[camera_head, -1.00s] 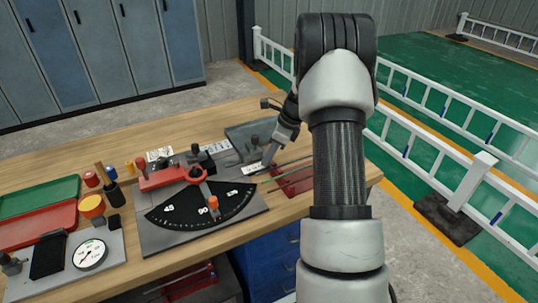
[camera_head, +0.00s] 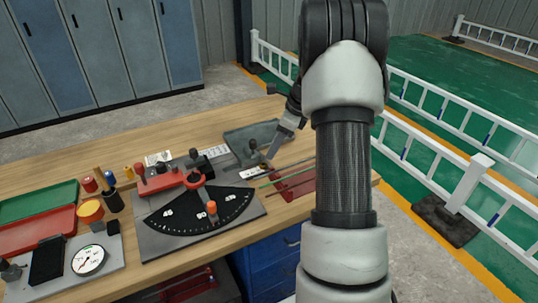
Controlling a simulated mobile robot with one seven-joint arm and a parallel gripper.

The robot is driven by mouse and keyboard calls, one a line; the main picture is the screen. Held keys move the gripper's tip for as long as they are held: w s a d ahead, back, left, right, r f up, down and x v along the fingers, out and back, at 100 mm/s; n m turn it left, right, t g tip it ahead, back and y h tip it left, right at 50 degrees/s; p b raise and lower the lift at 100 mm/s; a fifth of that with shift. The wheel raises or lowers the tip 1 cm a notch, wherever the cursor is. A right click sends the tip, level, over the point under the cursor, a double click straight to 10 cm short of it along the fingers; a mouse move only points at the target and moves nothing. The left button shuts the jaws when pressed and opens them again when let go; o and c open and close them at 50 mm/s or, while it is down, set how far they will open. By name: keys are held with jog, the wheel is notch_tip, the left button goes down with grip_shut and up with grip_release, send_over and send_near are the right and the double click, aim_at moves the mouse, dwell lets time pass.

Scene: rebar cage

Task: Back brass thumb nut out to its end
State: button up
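My gripper (camera_head: 269,161) reaches down at the right part of the workbench, beside a grey fixture (camera_head: 252,137) with dark knobs. The fingertips are small and partly hidden by my own arm, so I cannot tell whether they are open or shut. I cannot make out a brass thumb nut in this view; it is too small or hidden near the gripper and fixture.
A red rack (camera_head: 298,184) with thin rods lies to the right. A dial gauge (camera_head: 88,260) and trays (camera_head: 30,231) are at left.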

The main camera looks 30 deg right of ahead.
jog(key=p+v, duration=0.1)
jog(key=v, duration=0.9)
jog(key=shift+s+r, duration=0.15)
jog(key=shift+r, duration=0.1)
jog(key=shift+d, duration=0.1)
